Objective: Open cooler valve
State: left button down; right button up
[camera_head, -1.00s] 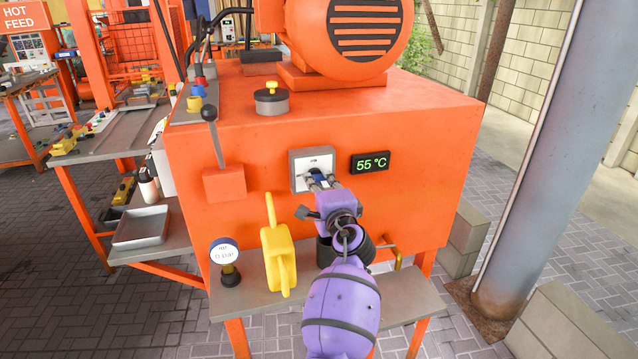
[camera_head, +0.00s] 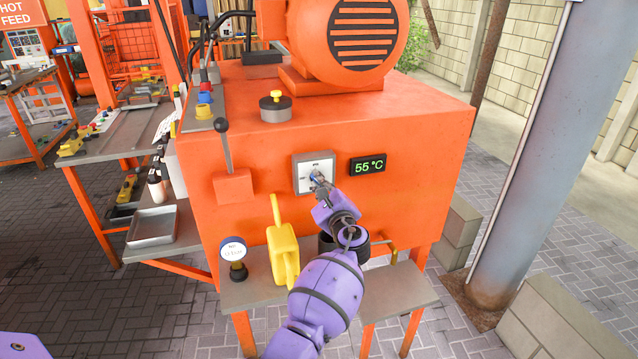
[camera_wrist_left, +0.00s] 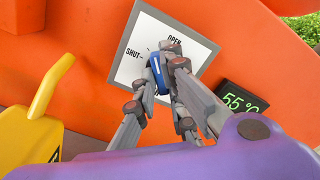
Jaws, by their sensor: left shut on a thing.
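The cooler valve is a small blue handle (camera_head: 315,177) on a white square plate (camera_head: 301,170) on the front of the orange machine. The wrist view shows the blue handle (camera_wrist_left: 157,74) with a white line on it, and the plate (camera_wrist_left: 128,66) with the words OPEN and SHUT. The white line points roughly between the two words. My left gripper (camera_head: 318,181) is shut on the handle; its grey fingers (camera_wrist_left: 160,88) lie on both sides and hide part of it. My right gripper is not in view.
A green 55 °C display (camera_head: 367,165) is right of the plate. A grey post (camera_head: 530,150) stands at right.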

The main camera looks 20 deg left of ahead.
pick_arm(q)
jog(key=shift+m+p, duration=1.3)
jog(key=shift+m, duration=2.2)
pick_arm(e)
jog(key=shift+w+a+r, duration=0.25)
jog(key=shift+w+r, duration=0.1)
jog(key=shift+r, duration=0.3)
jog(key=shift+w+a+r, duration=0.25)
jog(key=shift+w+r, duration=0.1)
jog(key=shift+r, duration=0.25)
pick_arm(q)
jog(key=shift+f, duration=0.1)
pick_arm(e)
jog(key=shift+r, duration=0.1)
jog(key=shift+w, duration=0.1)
pick_arm(q)
jog(key=c, duration=1.8)
grip_release()
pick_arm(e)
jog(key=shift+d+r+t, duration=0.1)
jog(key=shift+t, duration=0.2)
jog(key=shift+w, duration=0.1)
pick_arm(q)
jog(key=shift+d, duration=0.1)
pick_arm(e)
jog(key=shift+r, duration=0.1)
